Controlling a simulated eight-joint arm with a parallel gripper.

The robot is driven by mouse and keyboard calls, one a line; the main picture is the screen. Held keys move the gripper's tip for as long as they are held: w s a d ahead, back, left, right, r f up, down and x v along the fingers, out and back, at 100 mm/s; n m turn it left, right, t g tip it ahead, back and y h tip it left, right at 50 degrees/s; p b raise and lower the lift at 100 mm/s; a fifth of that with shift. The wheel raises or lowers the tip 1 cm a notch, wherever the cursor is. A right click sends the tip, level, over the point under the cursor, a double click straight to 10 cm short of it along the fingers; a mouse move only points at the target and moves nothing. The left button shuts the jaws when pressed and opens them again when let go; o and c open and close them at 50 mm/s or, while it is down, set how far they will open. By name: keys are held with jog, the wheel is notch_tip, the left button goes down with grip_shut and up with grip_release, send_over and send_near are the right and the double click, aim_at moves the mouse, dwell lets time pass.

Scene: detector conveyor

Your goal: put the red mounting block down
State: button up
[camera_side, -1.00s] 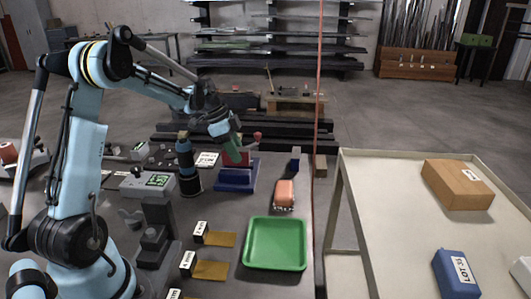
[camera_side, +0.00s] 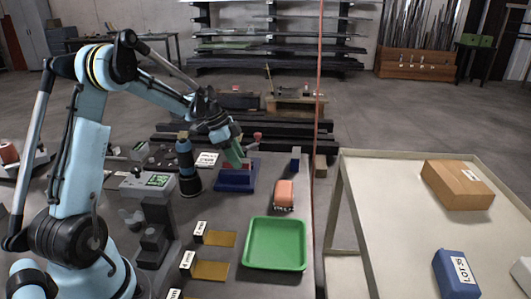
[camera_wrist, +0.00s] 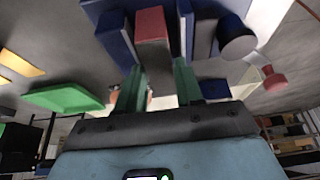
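The red mounting block (camera_wrist: 152,28) shows in the wrist view between the green fingers of my gripper (camera_wrist: 158,75), which appear closed on its two sides. Blue walls of the blue fixture (camera_wrist: 112,38) stand on both sides of the block. In the side view my gripper (camera_side: 234,155) points down, slightly tilted, right over the blue fixture (camera_side: 236,182). Whether the block touches the fixture's floor cannot be told.
A red knob (camera_side: 257,136) stands just behind the fixture. A dark blue-topped cylinder (camera_side: 187,165) is close on its left.

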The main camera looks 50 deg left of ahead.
jog(key=shift+o, duration=1.1)
jog(key=shift+f, duration=0.2)
jog(key=shift+d, duration=0.1)
jog(key=shift+s+r, duration=0.1)
jog(key=shift+r, duration=0.05)
jog(key=w+v, duration=0.1)
jog(key=v, duration=1.1)
jog(key=s+d+r+n+y, duration=0.1)
jog(key=s+d+n, duration=0.1)
jog(key=d, duration=0.5)
jog(key=s+d+r+n+y, duration=0.1)
jog(key=s+d+n, duration=0.1)
jog(key=d, duration=0.5)
jog(key=s+d+f+n+t+y, duration=0.1)
jog(key=s+d+f+n+t, duration=0.2)
jog(key=s+d, duration=0.4)
jog(key=d+f+n, duration=0.1)
jog(key=d+n, duration=0.1)
jog(key=d, duration=0.1)
jog(key=shift+d+f+t, duration=0.2)
jog(key=shift+t, duration=0.2)
